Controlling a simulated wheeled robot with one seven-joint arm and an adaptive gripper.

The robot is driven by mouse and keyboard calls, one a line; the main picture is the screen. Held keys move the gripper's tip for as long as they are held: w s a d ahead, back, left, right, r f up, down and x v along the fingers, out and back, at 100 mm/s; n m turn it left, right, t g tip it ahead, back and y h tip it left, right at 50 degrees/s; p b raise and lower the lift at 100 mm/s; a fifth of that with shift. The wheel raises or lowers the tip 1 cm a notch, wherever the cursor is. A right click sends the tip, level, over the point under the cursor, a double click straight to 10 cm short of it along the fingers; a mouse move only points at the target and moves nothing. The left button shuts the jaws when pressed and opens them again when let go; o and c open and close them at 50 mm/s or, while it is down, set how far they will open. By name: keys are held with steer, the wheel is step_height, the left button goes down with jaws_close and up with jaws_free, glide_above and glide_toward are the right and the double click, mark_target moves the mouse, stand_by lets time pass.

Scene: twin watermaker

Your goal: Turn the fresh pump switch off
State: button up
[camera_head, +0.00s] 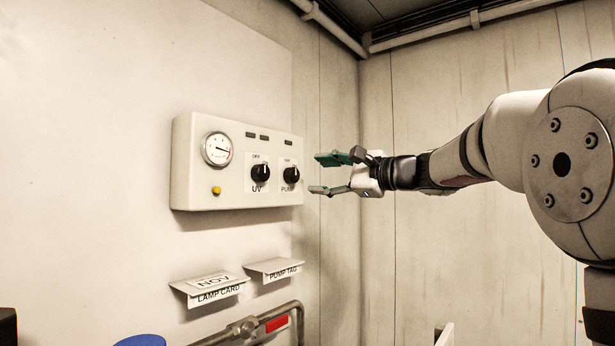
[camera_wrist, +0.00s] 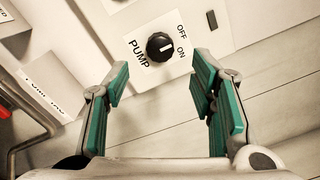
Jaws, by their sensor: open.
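The pump switch is a round black knob (camera_head: 291,174) on the right end of a white control box, with OFF printed above it and PUMP below. It also shows in the wrist view (camera_wrist: 160,46), where its white mark appears to point toward ON rather than OFF. My gripper (camera_head: 320,174) is open and empty, just to the right of the pump knob and apart from it. In the wrist view, the green-padded fingers (camera_wrist: 160,84) are spread wide, with the knob beyond the gap between their tips.
The control box (camera_head: 230,200) also carries a UV knob (camera_head: 260,173), a gauge (camera_head: 217,149) and a yellow button (camera_head: 216,190). Below are a lamp card holder (camera_head: 210,286), a pump tag holder (camera_head: 274,269) and a pipe with a red part (camera_head: 276,323). Clear wall lies right of the box.

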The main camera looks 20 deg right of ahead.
steer(key=v, duration=0.5)
steer(key=shift+s+d, duration=0.1)
stand_by(0.4)
